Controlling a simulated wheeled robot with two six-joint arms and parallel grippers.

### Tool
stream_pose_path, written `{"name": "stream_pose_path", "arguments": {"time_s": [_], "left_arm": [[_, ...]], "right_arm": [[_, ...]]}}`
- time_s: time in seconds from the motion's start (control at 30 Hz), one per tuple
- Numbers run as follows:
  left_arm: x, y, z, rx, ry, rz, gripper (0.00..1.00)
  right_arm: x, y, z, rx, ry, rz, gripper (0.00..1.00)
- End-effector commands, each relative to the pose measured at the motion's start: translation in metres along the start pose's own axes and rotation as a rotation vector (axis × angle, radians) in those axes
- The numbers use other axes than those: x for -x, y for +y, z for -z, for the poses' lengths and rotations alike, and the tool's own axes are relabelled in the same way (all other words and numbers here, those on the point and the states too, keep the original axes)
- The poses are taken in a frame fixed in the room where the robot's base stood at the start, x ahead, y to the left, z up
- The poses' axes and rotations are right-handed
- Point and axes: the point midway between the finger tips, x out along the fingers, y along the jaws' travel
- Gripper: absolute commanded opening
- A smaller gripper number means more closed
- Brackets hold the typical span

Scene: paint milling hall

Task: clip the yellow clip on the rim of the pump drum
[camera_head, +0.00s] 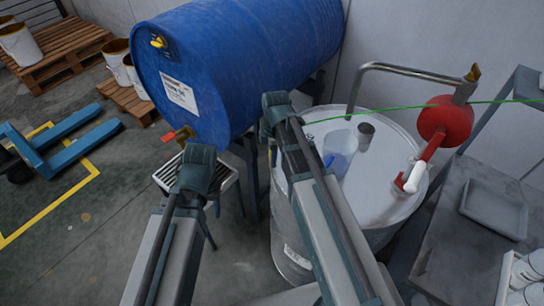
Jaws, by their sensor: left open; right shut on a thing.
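The pump drum (375,165) is the pale grey upright drum with a red hand pump (445,122) on its lid. Its rim shows on the right and far side; my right arm covers part of the left. My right gripper (275,112) is at the drum's upper left edge, its fingertips mostly hidden by the arm. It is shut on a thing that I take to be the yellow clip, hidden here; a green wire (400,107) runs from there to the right. My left gripper (200,172) is open, in front of the blue drum's tap.
A blue drum (235,60) lies on a stand, with a red-handled tap (178,135) above a grated tray. A grey bench (465,250) is at right, a blue pallet truck (60,140) at left.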

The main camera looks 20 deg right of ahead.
Motion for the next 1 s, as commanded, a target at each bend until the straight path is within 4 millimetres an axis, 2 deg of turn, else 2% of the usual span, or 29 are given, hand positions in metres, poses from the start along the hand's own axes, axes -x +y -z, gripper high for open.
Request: {"name": "stream_pose_path", "arguments": {"time_s": [1.0], "left_arm": [[-0.025, 0.002, 0.002, 0.0, 0.0, 0.0, 0.5]], "right_arm": [[-0.026, 0.0, -0.001, 0.0, 0.0, 0.0, 0.0]]}}
